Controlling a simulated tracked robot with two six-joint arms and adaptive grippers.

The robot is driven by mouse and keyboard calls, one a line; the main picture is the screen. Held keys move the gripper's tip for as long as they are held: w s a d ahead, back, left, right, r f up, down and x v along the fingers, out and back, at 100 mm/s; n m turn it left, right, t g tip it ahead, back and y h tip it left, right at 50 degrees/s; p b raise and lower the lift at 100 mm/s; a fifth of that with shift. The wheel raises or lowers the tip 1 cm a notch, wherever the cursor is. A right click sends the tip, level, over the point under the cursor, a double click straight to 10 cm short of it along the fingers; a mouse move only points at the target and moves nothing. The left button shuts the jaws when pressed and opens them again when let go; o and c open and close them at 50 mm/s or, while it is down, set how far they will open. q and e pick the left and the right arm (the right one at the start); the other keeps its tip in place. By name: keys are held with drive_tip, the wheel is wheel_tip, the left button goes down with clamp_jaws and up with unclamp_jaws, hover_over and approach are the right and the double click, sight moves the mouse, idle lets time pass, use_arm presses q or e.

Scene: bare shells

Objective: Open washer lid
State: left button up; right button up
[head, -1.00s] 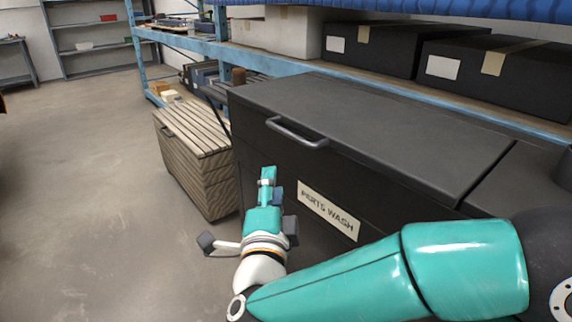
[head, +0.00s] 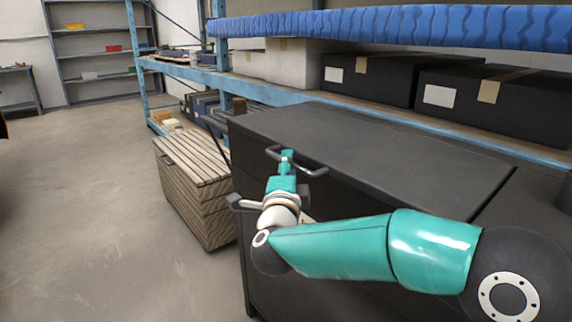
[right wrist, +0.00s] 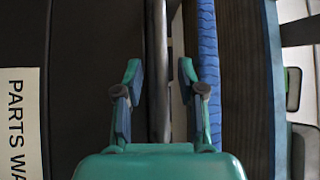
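The parts washer is a dark chest with a flat lid (head: 370,150), which lies shut. A grey bar handle (head: 315,171) is fixed at the lid's front edge near its left end. My right gripper (head: 287,156) is at the middle of this handle and covers part of it. In the right wrist view the handle (right wrist: 159,70) runs upright between the two open fingers (right wrist: 160,75), with gaps on both sides. The PARTS WASH label (right wrist: 17,125) shows at the left there; in the head view my arm mostly hides it. My left gripper is not in view.
A slatted wooden chest (head: 195,160) stands left of the washer. Behind the washer runs a blue rack shelf (head: 430,125) with black boxes (head: 370,80), and a blue beam (head: 400,26) passes above. The floor (head: 90,220) at left is clear.

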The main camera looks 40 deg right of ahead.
drive_tip(key=shift+x, duration=0.95)
clamp_jaws()
drive_tip(key=shift+f, duration=0.1)
